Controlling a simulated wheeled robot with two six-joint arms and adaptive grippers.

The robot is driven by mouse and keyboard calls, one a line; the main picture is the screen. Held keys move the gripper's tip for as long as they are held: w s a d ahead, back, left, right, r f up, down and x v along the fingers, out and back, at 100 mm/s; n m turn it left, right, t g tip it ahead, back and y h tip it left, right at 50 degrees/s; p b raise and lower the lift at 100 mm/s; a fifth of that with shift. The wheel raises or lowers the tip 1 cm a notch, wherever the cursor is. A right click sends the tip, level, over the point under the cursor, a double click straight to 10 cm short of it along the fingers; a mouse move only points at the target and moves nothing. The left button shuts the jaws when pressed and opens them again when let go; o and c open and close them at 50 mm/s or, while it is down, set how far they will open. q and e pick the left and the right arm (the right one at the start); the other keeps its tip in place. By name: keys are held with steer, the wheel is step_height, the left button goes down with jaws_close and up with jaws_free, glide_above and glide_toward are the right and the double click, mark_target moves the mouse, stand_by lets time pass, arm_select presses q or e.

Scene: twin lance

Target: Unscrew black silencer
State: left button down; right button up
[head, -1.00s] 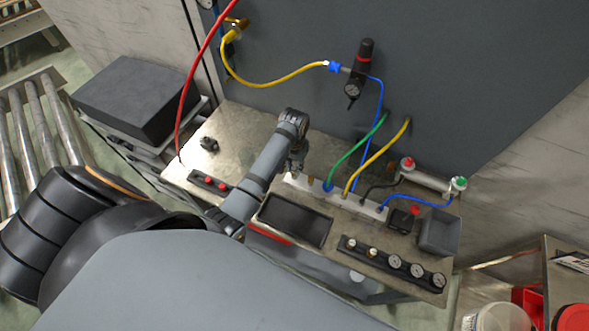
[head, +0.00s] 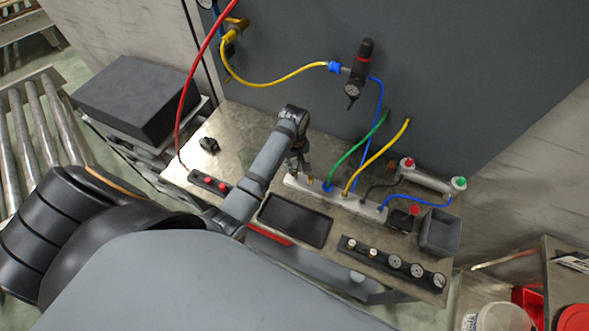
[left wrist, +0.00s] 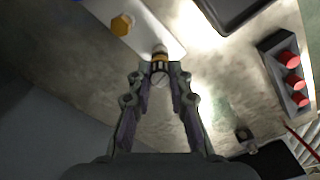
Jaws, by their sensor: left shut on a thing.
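My right gripper does not show.
Green, yellow and blue hoses rise from the bar to the right of my gripper. A black tray (head: 296,220) lies in front. A red-button box (head: 210,182) is at the left and a gauge strip (head: 394,262) at the front right. Bare metal tabletop (head: 238,130) lies behind the arm.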

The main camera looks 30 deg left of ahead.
arm_select(q)
steer(key=shift+r, duration=0.15)
stand_by(0.4)
steer(key=shift+r, duration=1.5)
